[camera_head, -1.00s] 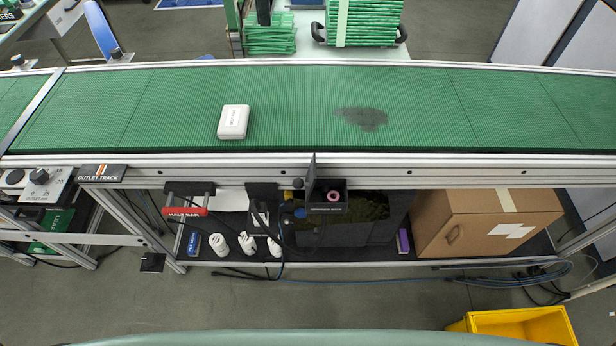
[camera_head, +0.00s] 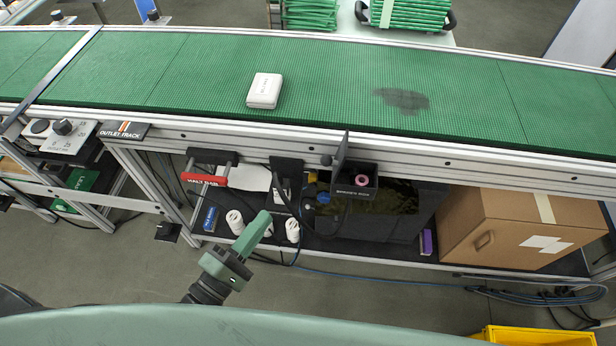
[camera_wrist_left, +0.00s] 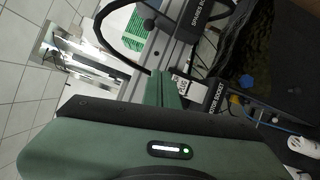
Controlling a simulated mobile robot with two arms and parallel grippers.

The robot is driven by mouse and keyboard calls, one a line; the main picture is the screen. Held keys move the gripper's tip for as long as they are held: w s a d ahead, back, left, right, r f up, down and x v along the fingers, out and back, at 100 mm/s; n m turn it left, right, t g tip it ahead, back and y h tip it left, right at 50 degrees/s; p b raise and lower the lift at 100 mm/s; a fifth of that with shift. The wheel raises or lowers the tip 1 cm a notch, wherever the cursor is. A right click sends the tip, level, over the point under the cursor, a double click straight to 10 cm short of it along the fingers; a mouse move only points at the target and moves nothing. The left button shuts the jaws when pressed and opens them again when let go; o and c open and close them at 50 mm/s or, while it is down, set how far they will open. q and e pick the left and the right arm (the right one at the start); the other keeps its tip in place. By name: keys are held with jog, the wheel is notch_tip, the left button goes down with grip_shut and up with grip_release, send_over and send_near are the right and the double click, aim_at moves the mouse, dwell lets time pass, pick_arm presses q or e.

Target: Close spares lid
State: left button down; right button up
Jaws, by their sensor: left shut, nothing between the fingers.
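The spares box (camera_head: 355,188) is a small black open-topped bin fixed under the conveyor's front rail, with a pink roll (camera_head: 361,180) in it. Its thin dark lid (camera_head: 342,152) stands up on edge at the box's left side, so the box is open. In the left wrist view part of the labelled spares box (camera_wrist_left: 203,14) shows at the top; its lid is not clear there. My left gripper (camera_head: 264,217) is shut and empty, below and left of the box, apart from it. It also shows in the left wrist view (camera_wrist_left: 164,84). My right gripper is out of view.
A green conveyor (camera_head: 320,85) carries a white case (camera_head: 264,90). A red halt bar (camera_head: 204,180) hangs left of the box. White rolls (camera_head: 235,222) and a cardboard box (camera_head: 520,228) stand on the shelf below. Cables hang near the gripper.

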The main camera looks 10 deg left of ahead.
pick_arm(q)
jog(key=w+d+r+n+p, duration=0.1)
jog(key=w+d+r+p, duration=0.2)
jog(key=w+d+r, duration=0.2)
jog(key=shift+w+d+t, duration=0.3)
jog(key=shift+w+d, duration=1.3)
jog(key=shift+w, duration=0.85)
